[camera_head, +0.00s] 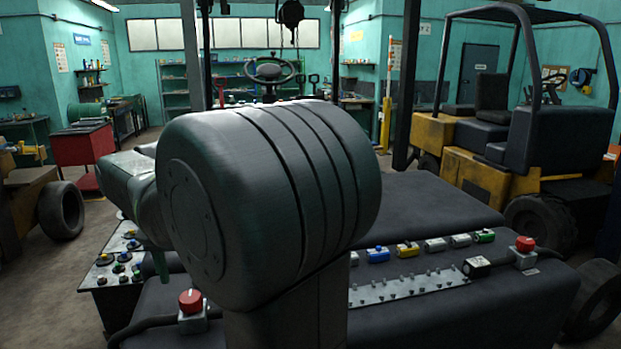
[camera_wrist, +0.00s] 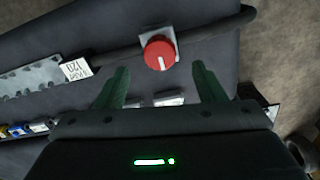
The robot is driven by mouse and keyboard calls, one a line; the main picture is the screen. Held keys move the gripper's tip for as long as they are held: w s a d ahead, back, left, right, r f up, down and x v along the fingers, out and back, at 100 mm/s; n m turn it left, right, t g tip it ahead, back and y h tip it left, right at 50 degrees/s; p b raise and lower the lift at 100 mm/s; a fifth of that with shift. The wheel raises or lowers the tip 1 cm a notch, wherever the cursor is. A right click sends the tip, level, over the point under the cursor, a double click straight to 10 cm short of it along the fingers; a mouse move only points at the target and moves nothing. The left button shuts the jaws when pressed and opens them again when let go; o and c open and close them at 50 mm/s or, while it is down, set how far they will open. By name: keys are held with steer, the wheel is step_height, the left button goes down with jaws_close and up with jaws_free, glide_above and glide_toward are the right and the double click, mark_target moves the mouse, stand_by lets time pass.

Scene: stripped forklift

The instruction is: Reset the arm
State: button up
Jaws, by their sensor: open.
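My gripper (camera_wrist: 162,84) shows in the wrist view with its two green fingers spread apart and nothing between them. It is above the dark top of the forklift body. A red round knob on a pale square base (camera_wrist: 158,52) lies just beyond the fingertips, apart from them. In the head view, this looks to be the left red knob (camera_head: 191,301). My large dark arm joint (camera_head: 265,200) fills the middle of the head view, and my gripper cannot be made out there.
A metal strip (camera_head: 410,288), a white block (camera_head: 477,266), a second red knob (camera_head: 525,244) and several coloured blocks (camera_head: 407,250) sit on the dark body. A knob panel (camera_head: 120,262) is at left. A yellow forklift (camera_head: 480,170) and a red cabinet (camera_head: 82,148) stand behind.

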mark_target(190, 296)
step_height(190, 296, down, 5)
stand_by(0.3)
steer(key=shift+r, duration=0.15)
